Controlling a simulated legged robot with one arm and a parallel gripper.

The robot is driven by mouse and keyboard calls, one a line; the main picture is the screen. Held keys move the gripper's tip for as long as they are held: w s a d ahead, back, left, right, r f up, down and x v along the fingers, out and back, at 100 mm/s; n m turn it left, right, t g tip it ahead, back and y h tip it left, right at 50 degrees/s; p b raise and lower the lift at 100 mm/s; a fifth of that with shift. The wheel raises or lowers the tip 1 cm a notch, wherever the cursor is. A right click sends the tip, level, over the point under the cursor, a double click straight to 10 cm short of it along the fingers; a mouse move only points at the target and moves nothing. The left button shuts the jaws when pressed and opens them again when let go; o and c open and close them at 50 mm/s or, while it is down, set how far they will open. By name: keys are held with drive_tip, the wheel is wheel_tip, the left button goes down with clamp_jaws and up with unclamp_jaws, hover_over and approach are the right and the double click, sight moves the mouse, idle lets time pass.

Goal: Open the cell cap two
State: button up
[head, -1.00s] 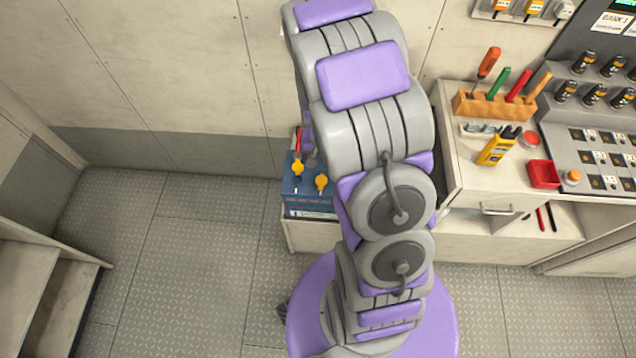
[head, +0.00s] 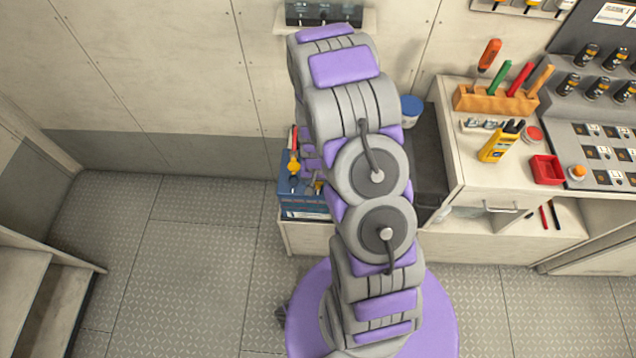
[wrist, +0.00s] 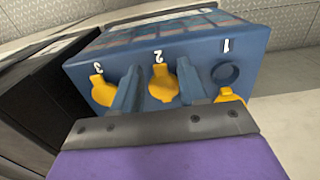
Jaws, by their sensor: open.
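The blue battery box (wrist: 255,50) fills the top of the wrist view, with white numbers 3, 2 and 1 upside down. The yellow cell cap two (wrist: 162,82) sits at the number 2 and appears to cover its port. My gripper (wrist: 160,76) is open, its two fingers on either side of cap two; I cannot tell whether they touch it. Yellow cap three (wrist: 102,90) sits left of the fingers. At number 1 a dark round port (wrist: 225,74) is uncovered, with yellow cap one (wrist: 229,95) beside it. In the head view my arm hides part of the box (head: 305,208).
A dark box (wrist: 40,85) stands close on the left in the wrist view. In the head view a bench (head: 500,190) with a tool rack (head: 495,101), a yellow meter (head: 496,143) and a red tray (head: 546,170) stands right. Floor at left is clear.

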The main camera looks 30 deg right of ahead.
drive_tip(key=shift+c, duration=0.3)
drive_tip(key=shift+a, duration=0.1)
clamp_jaws()
